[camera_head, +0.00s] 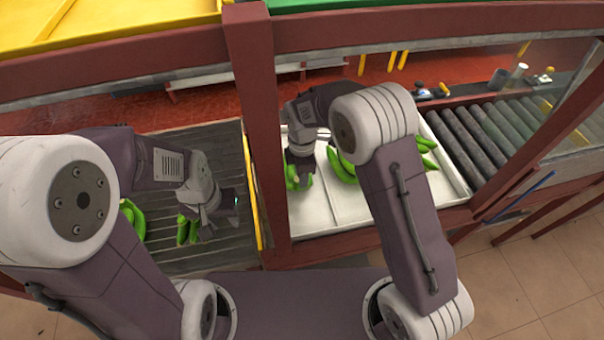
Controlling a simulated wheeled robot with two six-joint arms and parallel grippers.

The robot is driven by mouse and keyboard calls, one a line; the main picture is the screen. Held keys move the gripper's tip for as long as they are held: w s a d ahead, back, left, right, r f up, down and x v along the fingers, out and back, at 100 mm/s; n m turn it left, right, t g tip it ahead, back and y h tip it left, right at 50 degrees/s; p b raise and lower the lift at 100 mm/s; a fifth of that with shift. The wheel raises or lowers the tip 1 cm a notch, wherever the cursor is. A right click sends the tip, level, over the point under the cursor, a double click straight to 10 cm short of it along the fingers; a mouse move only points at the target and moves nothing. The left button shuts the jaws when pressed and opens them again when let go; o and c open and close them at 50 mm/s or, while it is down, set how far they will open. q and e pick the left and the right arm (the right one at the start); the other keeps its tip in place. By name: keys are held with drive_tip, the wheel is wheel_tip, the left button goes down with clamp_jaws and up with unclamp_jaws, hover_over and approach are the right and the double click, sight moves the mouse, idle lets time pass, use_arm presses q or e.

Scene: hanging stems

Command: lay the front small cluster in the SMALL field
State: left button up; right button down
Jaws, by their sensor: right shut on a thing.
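My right gripper (299,174) is shut on a small green banana cluster (293,184). It holds it over the left part of the white tray (310,219), partly hiding it. I cannot tell whether the cluster touches the tray floor. A thin divider splits the tray, and no field label is readable. Another green cluster (341,170) lies right of the divider, partly behind my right arm. My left gripper (222,214) is over the dark slatted belt, beside a green cluster (183,231); its jaw opening is unclear.
More green bananas (134,217) lie on the belt (175,262) at left, and others (426,150) at the tray's right. A dark red post (257,100) stands between belt and tray. Grey rollers (470,140) lie right of the tray.

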drive_tip(key=shift+f, duration=0.35)
drive_tip(key=c, duration=1.1)
unclamp_jaws()
drive_tip(key=shift+o, duration=0.2)
wheel_tip(320, 180, up, 9)
drive_tip(key=shift+b, duration=0.55)
drive_tip(key=s+d+f+m+t, duration=0.1)
drive_tip(key=s+d+f+m, duration=0.3)
drive_tip(key=s+d+m, duration=1.2)
drive_tip(key=m, duration=0.4)
drive_tip(key=shift+f+m, duration=0.15)
drive_tip(key=shift+m, duration=0.15)
